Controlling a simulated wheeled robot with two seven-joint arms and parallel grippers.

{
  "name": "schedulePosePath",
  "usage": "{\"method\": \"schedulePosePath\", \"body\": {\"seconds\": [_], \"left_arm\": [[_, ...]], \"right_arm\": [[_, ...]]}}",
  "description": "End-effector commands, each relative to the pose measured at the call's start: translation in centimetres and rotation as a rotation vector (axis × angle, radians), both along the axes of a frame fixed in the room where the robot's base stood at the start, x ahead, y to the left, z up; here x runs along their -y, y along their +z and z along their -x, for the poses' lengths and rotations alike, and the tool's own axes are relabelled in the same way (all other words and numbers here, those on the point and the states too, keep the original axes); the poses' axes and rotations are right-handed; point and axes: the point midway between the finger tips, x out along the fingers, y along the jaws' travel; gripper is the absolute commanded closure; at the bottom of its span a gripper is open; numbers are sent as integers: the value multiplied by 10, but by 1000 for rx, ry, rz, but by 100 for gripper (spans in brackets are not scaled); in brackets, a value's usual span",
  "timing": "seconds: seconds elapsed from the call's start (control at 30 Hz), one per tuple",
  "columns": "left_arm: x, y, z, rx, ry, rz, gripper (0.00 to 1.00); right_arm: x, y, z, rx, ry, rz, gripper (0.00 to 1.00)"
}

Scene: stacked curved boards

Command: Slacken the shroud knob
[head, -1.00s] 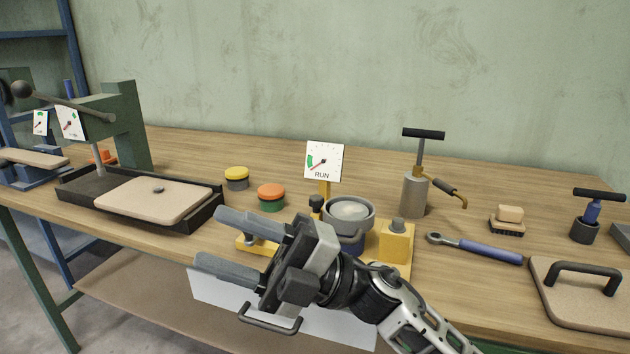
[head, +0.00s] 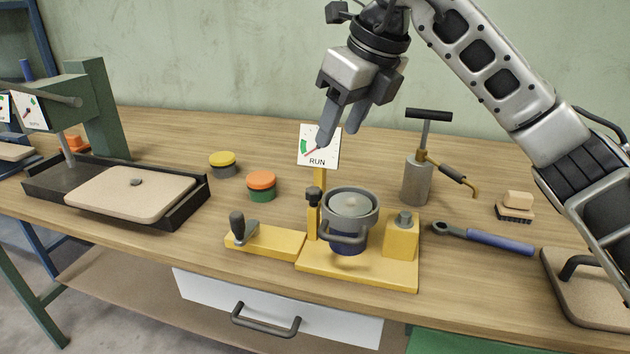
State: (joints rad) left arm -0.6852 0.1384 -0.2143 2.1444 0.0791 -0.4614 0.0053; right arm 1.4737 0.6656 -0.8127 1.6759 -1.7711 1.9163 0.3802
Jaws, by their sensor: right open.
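A yellow fixture (head: 350,273) stands near the table's front edge. It carries a dark blue body (head: 346,245) with a grey ring-shaped shroud (head: 366,214) around a pale round top (head: 350,204). A small black knob (head: 313,195) sits upright at the shroud's left side, by a yellow post. A dark upright handle (head: 238,228) stands on the yellow arm at the left. My right gripper (head: 338,135) is open and empty, fingers pointing down, above the knob and in front of the RUN gauge (head: 305,150), partly covering it. My left gripper is out of view.
A blue-handled wrench (head: 490,241), a brush (head: 515,206) and a hand pump (head: 417,180) lie or stand to the right. Yellow-topped (head: 223,160) and orange-topped (head: 261,182) tins stand left. A black tray (head: 195,200) holds a tan board. A drawer handle (head: 265,322) juts out below.

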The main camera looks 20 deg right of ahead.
Motion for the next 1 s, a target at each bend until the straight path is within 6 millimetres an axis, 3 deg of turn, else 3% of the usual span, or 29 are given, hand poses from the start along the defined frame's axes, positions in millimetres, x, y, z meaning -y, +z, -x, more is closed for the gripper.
{"method": "schedulePosePath", "body": {"seconds": [0.3,0.5,0.7,1.0], "left_arm": [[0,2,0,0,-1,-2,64],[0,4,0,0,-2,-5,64],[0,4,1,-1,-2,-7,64],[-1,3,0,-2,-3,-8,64]], "right_arm": [[-14,-66,-23,-6,5,-2,53],[-21,-98,-35,-3,5,-3,53],[-24,-114,-41,0,5,-4,53],[-25,-117,-42,0,6,-4,53]]}}
